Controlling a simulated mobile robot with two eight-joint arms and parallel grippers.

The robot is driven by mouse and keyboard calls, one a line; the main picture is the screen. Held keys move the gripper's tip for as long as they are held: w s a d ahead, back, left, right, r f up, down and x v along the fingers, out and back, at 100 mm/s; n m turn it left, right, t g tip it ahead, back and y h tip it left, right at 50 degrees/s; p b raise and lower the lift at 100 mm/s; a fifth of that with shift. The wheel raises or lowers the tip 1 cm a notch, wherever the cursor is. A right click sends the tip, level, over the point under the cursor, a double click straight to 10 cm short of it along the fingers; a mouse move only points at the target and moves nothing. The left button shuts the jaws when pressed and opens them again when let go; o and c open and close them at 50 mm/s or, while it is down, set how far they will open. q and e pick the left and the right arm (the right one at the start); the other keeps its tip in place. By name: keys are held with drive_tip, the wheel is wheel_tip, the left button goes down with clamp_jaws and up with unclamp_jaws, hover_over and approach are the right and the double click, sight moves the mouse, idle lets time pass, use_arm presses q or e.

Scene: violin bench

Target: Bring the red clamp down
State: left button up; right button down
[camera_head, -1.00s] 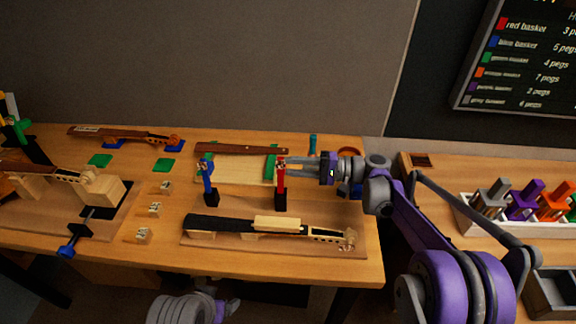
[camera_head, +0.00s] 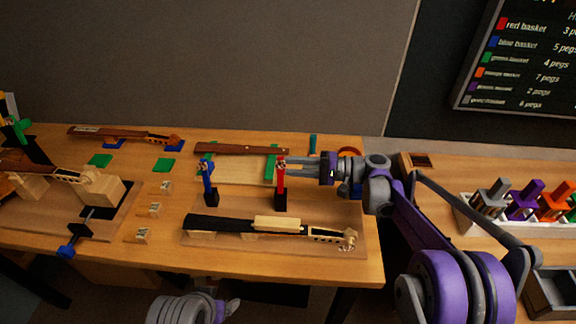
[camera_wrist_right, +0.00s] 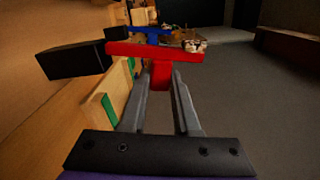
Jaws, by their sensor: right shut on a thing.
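The red clamp (camera_head: 281,177) stands upright on the bench with a black block at its foot. Its red bar and stem (camera_wrist_right: 160,72) also show in the right wrist view, between my fingertips. My right gripper (camera_head: 288,168) reaches in from the right and is shut on the red clamp near its upper part. A blue clamp (camera_head: 208,182) stands to the left. The violin neck with its black fingerboard (camera_head: 218,224) lies on a board in front of both clamps. My left gripper (camera_head: 232,307) is low, below the bench's front edge, and its fingers are unclear.
Behind the clamps lie a brown fingerboard (camera_head: 240,149) and a pale panel with green pads (camera_head: 271,163). Small tagged blocks (camera_head: 155,209) sit left of the blue clamp. A peg rack (camera_head: 470,221) stands on the right bench (camera_head: 437,178).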

sight(284, 170)
drive_tip(key=shift+s+r, duration=0.1)
drive_tip(key=s+n, duration=0.1)
drive_tip(key=n, duration=0.1)
drive_tip(key=s+r+n, duration=0.1)
drive_tip(key=n, duration=0.3)
drive_tip(key=shift+s+r+p, duration=0.2)
drive_tip(key=shift+s+p, duration=0.15)
drive_tip(key=shift+s, duration=0.05)
drive_tip(key=s+n, duration=0.1)
drive_tip(key=n, duration=0.2)
drive_tip(key=shift+s, duration=0.2)
drive_tip(key=shift+s+f+n+b, duration=0.15)
drive_tip(key=shift+s+f+n, duration=0.55)
drive_tip(key=shift+n, duration=1.2)
drive_tip(key=shift+s+f+n+b, duration=0.1)
drive_tip(key=shift+s+f+n, duration=0.15)
drive_tip(key=shift+s+n, duration=1.2)
drive_tip(key=shift+s+f+n+b, duration=0.15)
drive_tip(key=shift+s+f+n, duration=0.3)
drive_tip(key=shift+n, duration=1.9)
drive_tip(key=shift+f, duration=0.15)
drive_tip(key=c, duration=0.6)
unclamp_jaws()
drive_tip(key=shift+c, duration=0.2)
